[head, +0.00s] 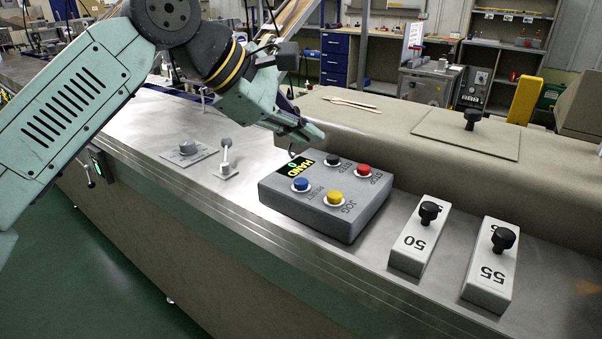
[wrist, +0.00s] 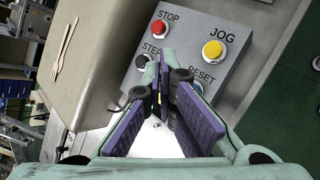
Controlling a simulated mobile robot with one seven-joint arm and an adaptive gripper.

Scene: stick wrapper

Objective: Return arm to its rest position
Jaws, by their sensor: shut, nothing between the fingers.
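My gripper (head: 312,132) is above the back left edge of the grey control box (head: 309,216), near its green HAND display (head: 296,164). In the wrist view the fingers (wrist: 162,62) are shut with nothing between them, and they cover part of the box. The box has a red STOP button (head: 363,169), a black STEP button (head: 332,159), a blue RESET button (head: 301,184) and a yellow JOG button (head: 334,197). My arm reaches in from the left, over the metal counter. I cannot tell whether the fingertips touch the box.
A small lever (head: 226,158) and a knob plate (head: 187,149) stand left of the box. Blocks marked 50 (head: 418,238) and 55 (head: 491,266) stand to its right. Wooden sticks (head: 351,104) lie on the beige housing (head: 400,150) behind. The counter's front strip is clear.

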